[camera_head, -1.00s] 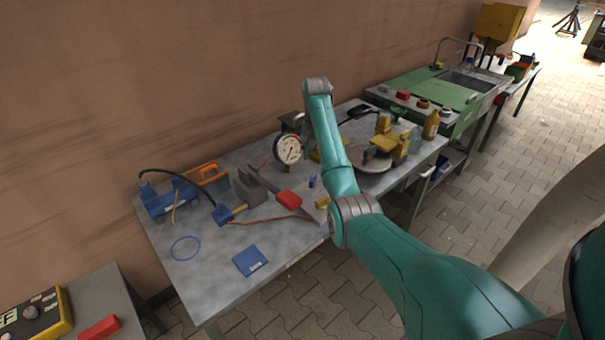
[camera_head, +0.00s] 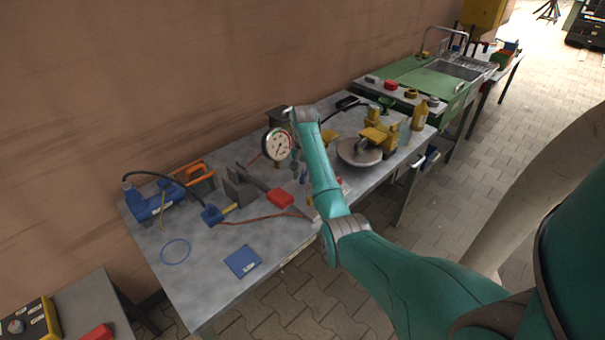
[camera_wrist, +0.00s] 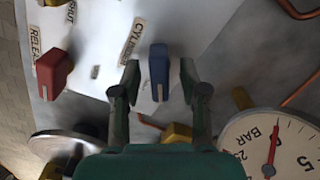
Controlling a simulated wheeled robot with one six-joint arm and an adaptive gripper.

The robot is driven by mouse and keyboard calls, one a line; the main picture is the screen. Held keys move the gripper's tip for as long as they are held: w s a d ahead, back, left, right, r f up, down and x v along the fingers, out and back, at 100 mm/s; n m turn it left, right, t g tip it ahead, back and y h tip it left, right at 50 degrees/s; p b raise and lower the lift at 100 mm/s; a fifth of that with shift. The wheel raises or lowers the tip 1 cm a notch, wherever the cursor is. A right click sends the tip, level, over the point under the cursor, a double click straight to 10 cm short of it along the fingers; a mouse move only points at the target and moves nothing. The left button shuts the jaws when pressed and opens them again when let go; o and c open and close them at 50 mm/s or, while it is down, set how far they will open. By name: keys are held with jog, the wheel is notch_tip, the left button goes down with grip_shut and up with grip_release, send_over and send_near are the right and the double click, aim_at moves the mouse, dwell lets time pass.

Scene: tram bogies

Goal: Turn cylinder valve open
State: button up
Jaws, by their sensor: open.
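In the wrist view a blue valve handle (camera_wrist: 159,72) stands on a pale panel below a label reading "CYLINDER" (camera_wrist: 132,42). Its long side runs up and down in the picture. My gripper (camera_wrist: 160,75) is open, with one finger on each side of the blue handle and a gap visible at both sides. Whether the fingers are level with the handle in depth I cannot tell. In the head view my arm reaches over the workbench, and the gripper itself is hidden behind it.
A red handle (camera_wrist: 54,72) labelled "RELEASE" stands left of the blue one. A pressure gauge (camera_wrist: 270,145) is at lower right; it also shows in the head view (camera_head: 277,144). A round plate (camera_head: 358,152) with a yellow device, and a hand pump (camera_head: 152,203), occupy the bench (camera_head: 205,275).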

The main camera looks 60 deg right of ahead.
grip_shut()
jog(key=shift+n, duration=0.3)
jog(key=n, duration=1.1)
dwell(0.4)
dwell(0.3)
